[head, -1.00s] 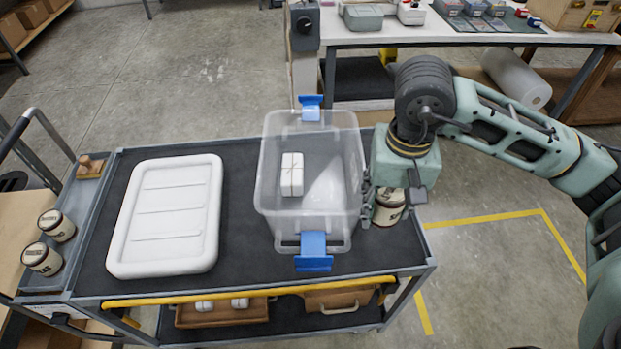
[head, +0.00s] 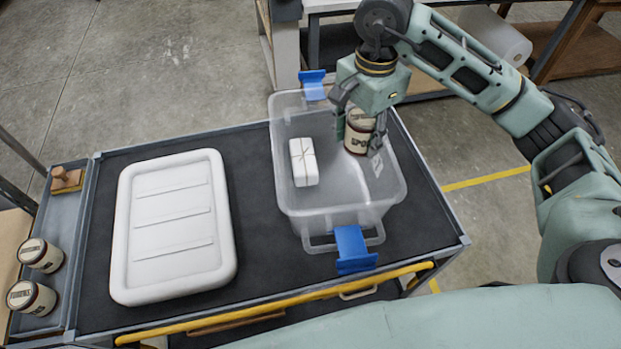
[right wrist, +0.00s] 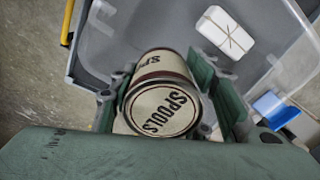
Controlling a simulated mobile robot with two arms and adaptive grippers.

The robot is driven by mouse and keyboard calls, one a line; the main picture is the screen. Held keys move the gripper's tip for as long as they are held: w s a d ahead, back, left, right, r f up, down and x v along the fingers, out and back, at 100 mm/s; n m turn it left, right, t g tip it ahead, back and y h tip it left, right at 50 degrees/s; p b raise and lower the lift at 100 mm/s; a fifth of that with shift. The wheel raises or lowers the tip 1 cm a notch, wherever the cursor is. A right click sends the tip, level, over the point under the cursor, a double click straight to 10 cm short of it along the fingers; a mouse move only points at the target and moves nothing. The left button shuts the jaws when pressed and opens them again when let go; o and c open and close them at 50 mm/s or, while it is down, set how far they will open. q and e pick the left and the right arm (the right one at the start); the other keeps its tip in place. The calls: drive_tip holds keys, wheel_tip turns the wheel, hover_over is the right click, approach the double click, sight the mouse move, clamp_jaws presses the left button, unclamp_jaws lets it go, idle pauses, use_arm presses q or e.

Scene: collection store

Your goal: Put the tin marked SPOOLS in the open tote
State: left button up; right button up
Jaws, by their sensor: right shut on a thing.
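The tin marked SPOOLS (head: 358,132) is cream with dark red bands. My right gripper (head: 357,138) is shut on it and holds it over the right part of the open tote (head: 345,215). In the right wrist view the tin (right wrist: 160,105) lies between the fingers, its lettered lid facing the camera. The tote is clear plastic with blue latches hanging open. A white tied packet (head: 303,162) lies inside it at the left; it also shows in the right wrist view (right wrist: 225,33). My left gripper is not in view.
The white tote lid (head: 172,225) lies on the cart's dark top, left of the tote. Two similar tins (head: 40,254) (head: 31,297) and a wooden-handled stamp (head: 66,179) are in the left side tray. A yellow rail (head: 275,303) runs along the front.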

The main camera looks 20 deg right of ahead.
drive_tip(key=b, duration=0.5)
hover_over(347, 198)
wheel_tip(347, 198, down, 10)
wheel_tip(347, 198, down, 6)
drive_tip(key=shift+r+p, duration=0.2)
drive_tip(key=shift+p, duration=0.35)
wheel_tip(347, 198, down, 4)
drive_tip(key=shift+f+p, duration=0.15)
drive_tip(key=shift+p, duration=0.3)
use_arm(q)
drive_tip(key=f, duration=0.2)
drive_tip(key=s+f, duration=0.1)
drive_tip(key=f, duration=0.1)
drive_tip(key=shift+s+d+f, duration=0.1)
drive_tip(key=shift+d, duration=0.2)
use_arm(e)
drive_tip(key=shift+f, duration=0.2)
drive_tip(key=o, duration=1.4)
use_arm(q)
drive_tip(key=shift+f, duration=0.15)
use_arm(e)
drive_tip(key=shift+r, duration=0.1)
